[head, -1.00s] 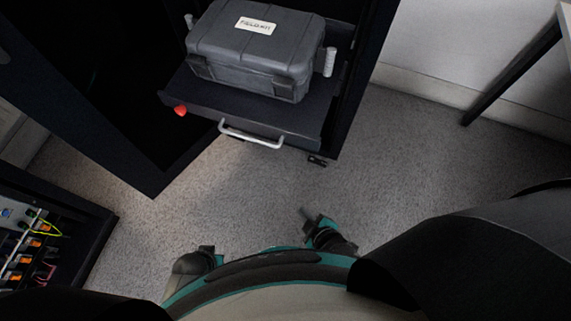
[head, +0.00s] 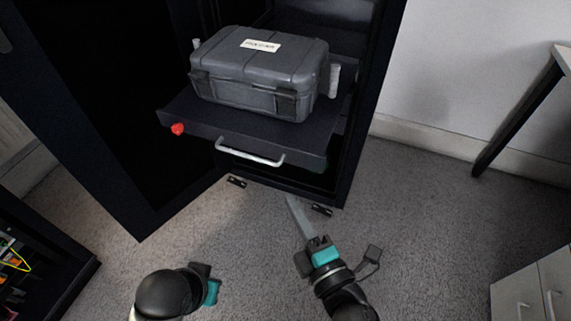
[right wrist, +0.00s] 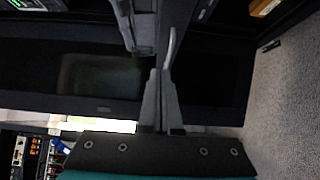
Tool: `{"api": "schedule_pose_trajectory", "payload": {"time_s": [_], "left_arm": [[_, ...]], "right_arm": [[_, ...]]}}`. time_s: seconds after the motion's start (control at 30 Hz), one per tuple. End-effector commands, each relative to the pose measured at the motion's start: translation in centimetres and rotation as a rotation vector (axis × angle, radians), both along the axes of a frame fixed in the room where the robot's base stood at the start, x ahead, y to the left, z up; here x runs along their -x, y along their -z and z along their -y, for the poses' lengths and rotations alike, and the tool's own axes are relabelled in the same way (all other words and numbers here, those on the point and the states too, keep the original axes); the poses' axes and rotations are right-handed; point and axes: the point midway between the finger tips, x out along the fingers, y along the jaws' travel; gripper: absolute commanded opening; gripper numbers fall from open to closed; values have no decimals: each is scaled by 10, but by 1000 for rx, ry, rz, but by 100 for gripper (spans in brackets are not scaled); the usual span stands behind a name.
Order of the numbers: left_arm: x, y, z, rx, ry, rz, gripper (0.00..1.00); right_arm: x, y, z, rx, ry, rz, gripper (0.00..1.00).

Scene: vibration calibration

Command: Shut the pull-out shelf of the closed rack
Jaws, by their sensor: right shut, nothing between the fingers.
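The dark pull-out shelf (head: 205,124) sticks out of the front of the black rack (head: 367,125). It has a silver bar handle (head: 250,153) and a red knob (head: 178,129) at its front left. A grey hard case (head: 262,70) with a white label sits on it. My right gripper (head: 291,201) is shut and empty, low in front of the shelf, apart from the handle in the head view. In the right wrist view its fingers (right wrist: 160,74) are together near a pale curved bar (right wrist: 172,47), apparently the handle. My left gripper (head: 208,284) is low left; its fingers are unclear.
A tall dark panel (head: 110,110), apparently the rack's door, stands open at the left. Equipment with coloured wires (head: 15,255) is at the lower left. A grey drawer cabinet (head: 540,290) and a table leg (head: 515,120) are at the right.

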Motion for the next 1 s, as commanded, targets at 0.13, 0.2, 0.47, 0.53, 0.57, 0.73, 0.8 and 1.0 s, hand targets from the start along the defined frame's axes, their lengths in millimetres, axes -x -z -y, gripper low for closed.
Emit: {"api": "schedule_pose_trajectory", "payload": {"time_s": [0.13, 0.2, 0.47, 0.53, 0.57, 0.73, 0.8, 1.0], "left_arm": [[0, -2, 0, 0, 0, 2, 0], [0, -2, 0, 1, 0, 3, 0], [0, -4, 0, 1, 0, 7, 0], [0, -5, 0, 1, 0, 8, 0], [0, -6, 0, 2, 0, 9, 0], [-1, -7, 0, 2, -1, 10, 0], [0, -7, 0, 2, -1, 10, 0], [0, -6, 0, 2, -1, 9, 0]], "right_arm": [[-19, -1, -9, 0, -2, 3, 0], [-29, -1, -13, 0, -1, 2, 0], [-66, -1, -31, -2, -1, 1, 0], [-76, 0, -36, -2, -1, 1, 0], [-80, 0, -37, -2, -1, 0, 0], [-102, 0, -31, 2, 0, 0, 0], [-108, 0, -29, 1, -1, 0, 0], [-118, 0, -25, -1, 0, -2, 0]]}}
